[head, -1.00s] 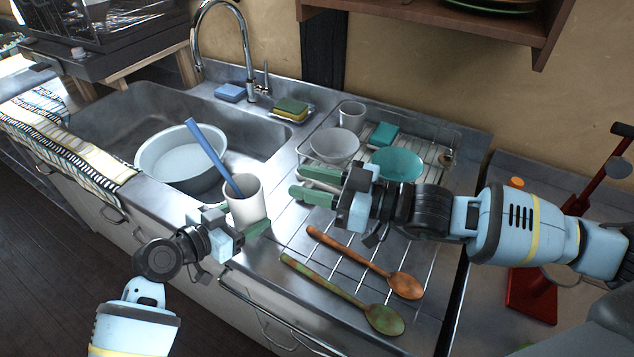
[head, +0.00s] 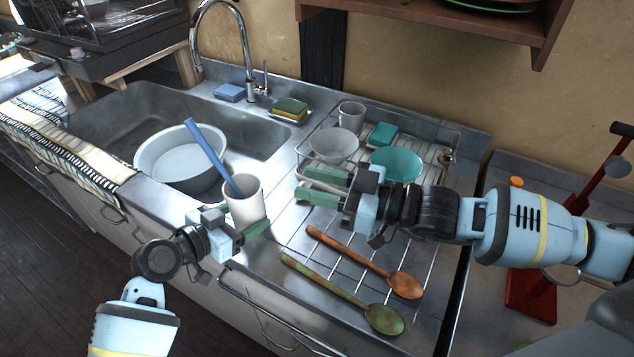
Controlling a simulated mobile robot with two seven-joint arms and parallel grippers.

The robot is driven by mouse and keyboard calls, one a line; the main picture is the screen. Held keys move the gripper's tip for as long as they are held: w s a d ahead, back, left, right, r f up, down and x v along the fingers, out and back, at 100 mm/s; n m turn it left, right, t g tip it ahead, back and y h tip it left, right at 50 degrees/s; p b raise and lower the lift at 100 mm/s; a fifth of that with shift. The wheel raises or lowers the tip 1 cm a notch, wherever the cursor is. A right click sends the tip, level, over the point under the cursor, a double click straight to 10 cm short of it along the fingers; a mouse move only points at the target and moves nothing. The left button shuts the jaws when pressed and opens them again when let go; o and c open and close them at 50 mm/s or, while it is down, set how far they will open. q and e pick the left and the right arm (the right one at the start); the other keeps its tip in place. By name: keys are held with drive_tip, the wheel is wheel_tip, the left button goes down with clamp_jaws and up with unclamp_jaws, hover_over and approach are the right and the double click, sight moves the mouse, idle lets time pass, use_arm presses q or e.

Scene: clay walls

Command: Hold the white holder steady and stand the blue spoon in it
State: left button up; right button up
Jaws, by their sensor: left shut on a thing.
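The white holder (head: 244,199) stands upright on the metal counter at the sink's front right corner. The blue spoon (head: 208,152) stands in it, leaning to the left, with its lower end hidden inside the holder. My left gripper (head: 245,222) is shut on the holder, low on its near side. My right gripper (head: 312,186) is to the right of the holder, apart from it. Its two green fingers are spread with nothing between them.
An orange-brown wooden spoon (head: 365,262) and a green patterned spoon (head: 345,296) lie on the drainer in front of my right gripper. A dish rack (head: 447,160) with bowls and a cup is behind it. A white basin (head: 160,172) sits in the sink.

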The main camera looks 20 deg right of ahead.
use_arm(q)
drive_tip(key=o, duration=0.8)
drive_tip(key=shift+o, duration=0.2)
drive_tip(key=v, duration=1.2)
